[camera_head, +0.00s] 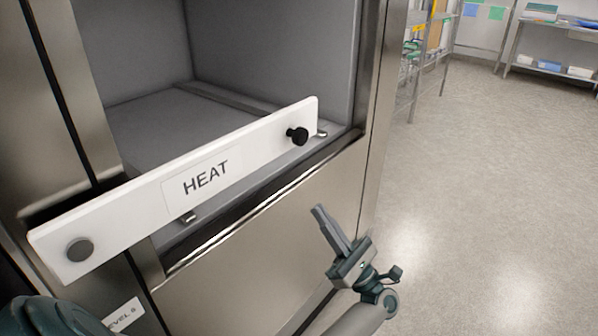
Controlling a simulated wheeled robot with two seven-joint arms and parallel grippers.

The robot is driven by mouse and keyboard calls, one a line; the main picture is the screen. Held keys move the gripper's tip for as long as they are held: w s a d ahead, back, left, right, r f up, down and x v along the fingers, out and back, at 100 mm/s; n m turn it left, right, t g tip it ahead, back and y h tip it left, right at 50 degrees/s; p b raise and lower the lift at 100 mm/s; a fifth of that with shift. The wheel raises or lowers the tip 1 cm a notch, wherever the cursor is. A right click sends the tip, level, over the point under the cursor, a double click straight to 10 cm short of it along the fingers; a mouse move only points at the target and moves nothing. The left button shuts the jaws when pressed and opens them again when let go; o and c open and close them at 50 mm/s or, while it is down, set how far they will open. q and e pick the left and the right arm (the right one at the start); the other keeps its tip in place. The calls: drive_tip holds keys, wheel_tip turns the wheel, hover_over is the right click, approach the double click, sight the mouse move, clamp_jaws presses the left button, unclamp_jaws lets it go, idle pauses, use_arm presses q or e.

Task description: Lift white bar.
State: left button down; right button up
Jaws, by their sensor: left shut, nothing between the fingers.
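The white bar (130,205) is a long flat board labelled HEAT. It lies across the front opening of a steel washer chamber (230,100), sloping up to the right in the picture. It has a black knob (297,136) near its right end and a dark round disc (79,250) near its left end.
The steel front panel (255,250) lies below the opening, with a label (124,314) at lower left. The floor (490,200) to the right is clear. A wire rack (430,60) and a shelf table (556,70) with boxes stand at the back right.

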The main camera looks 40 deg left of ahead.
idle(0.3)
